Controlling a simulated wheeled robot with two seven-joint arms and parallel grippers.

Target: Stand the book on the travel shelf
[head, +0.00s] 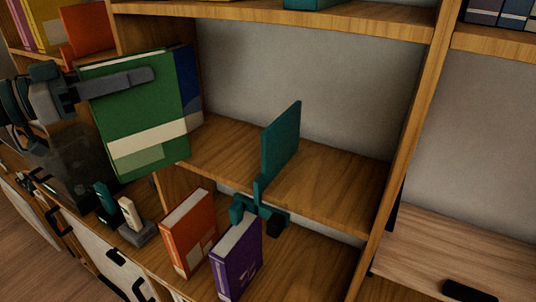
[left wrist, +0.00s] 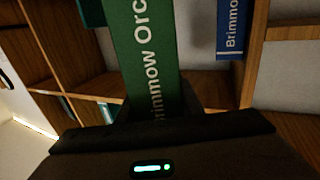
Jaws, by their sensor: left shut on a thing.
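The green book (head: 140,110) with a cream band is held upright, slightly tilted, in front of the left end of the middle shelf (head: 340,185). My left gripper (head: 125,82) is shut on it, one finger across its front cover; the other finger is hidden. In the left wrist view the green spine (left wrist: 145,50) shows part of a title. A blue book (head: 188,75) stands behind it at the shelf's left end; its spine also shows in the left wrist view (left wrist: 231,28). No label marks the travel shelf. My right gripper is not in view.
A teal bookend (head: 281,142) stands mid-shelf, with open shelf on both sides. Below stand an orange book (head: 188,232) and a purple book (head: 236,258). A small stand with teal and white pieces (head: 130,218) sits lower left. An upright panel (head: 400,150) bounds the right.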

